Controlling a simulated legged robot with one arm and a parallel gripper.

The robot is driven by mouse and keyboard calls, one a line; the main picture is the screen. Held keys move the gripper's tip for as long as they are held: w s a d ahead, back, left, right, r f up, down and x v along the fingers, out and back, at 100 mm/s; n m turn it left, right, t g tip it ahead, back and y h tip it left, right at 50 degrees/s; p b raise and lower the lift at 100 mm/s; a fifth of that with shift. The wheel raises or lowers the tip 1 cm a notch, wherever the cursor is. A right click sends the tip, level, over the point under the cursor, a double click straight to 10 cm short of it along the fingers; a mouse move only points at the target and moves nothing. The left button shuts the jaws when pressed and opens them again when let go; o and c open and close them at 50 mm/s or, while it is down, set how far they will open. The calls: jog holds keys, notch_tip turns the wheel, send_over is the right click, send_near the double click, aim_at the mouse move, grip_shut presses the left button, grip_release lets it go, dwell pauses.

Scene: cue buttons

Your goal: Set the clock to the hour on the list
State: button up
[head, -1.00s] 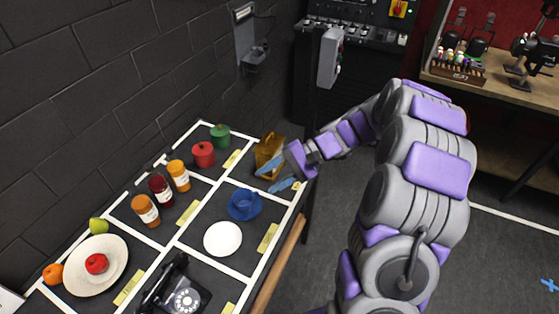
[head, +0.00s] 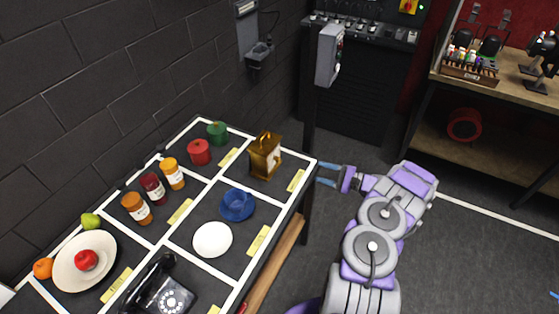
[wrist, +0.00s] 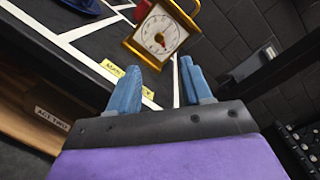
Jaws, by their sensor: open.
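The clock is a gold carriage clock (head: 265,157) standing upright in the far right compartment of the table. In the wrist view its white dial (wrist: 160,33) faces my gripper, with a red mark low on the dial; the hour shown is too small to read surely. My gripper (head: 327,174) is open and empty, just off the table's right edge, to the right of the clock and apart from it. In the wrist view its blue fingers (wrist: 157,85) point toward the clock. I cannot make out a list with hours in these frames.
The table (head: 225,183) is divided by white lines with yellow labels. A grey box on a post (head: 328,55) rises behind.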

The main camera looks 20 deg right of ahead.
aim_at(277, 160)
jog(key=shift+h, duration=0.3)
jog(key=b+x, duration=0.1)
jog(key=x, duration=0.9)
jog(key=f+b+x, duration=0.1)
jog(key=x, duration=0.4)
jog(key=shift+w+a+b, duration=0.15)
jog(key=shift+w+b, duration=0.2)
jog(key=shift+w+a+t, duration=0.2)
jog(key=shift+w+t, duration=0.1)
jog(key=shift+w, duration=0.15)
jog(key=shift+d, duration=0.1)
jog(key=shift+c, duration=0.3)
grip_shut()
